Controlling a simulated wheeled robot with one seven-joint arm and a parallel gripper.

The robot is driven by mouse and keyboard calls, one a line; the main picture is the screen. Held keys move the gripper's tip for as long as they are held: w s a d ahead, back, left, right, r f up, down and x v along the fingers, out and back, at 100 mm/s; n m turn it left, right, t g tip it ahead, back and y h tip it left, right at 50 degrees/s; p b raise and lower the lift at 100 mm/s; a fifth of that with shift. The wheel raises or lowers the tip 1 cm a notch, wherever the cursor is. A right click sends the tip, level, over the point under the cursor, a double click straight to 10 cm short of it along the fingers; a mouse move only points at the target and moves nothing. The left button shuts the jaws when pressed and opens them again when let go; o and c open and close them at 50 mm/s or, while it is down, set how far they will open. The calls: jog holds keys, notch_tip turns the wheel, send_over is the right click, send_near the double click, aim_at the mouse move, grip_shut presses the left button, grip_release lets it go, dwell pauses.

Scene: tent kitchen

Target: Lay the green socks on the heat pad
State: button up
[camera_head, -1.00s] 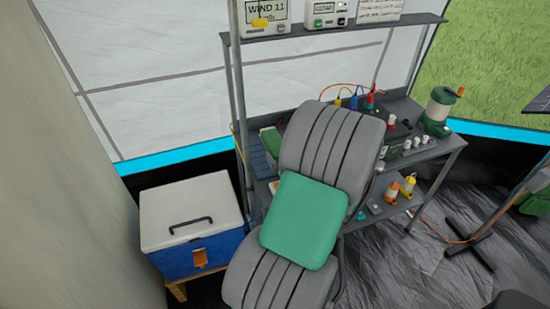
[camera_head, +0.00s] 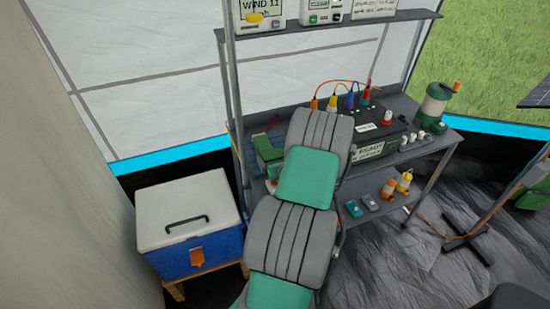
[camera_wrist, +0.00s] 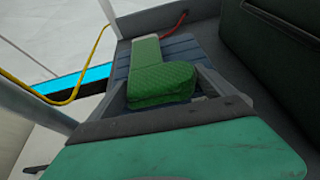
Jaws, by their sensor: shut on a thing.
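The green socks (camera_wrist: 163,82) are a folded quilted bundle with a paler flat part reaching away from me in the wrist view. They lie over the blue-grey ribbed heat pad (camera_wrist: 185,50), which shows on both sides of them. My gripper (camera_wrist: 164,88) is shut on the near, thick end of the socks; its fingertips are partly hidden by them. In the head view the socks (camera_head: 268,149) show at the left end of the bench top, left of my arm. I cannot tell whether the near end touches the pad.
A dark power box (camera_head: 375,135) with coloured plugs stands right of my arm. A blue-and-white cooler (camera_head: 190,225) stands left.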

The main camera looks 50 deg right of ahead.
jog(key=o, duration=1)
jog(key=shift+o, duration=0.2)
jog(key=v, duration=1.2)
jog(key=shift+r, duration=0.15)
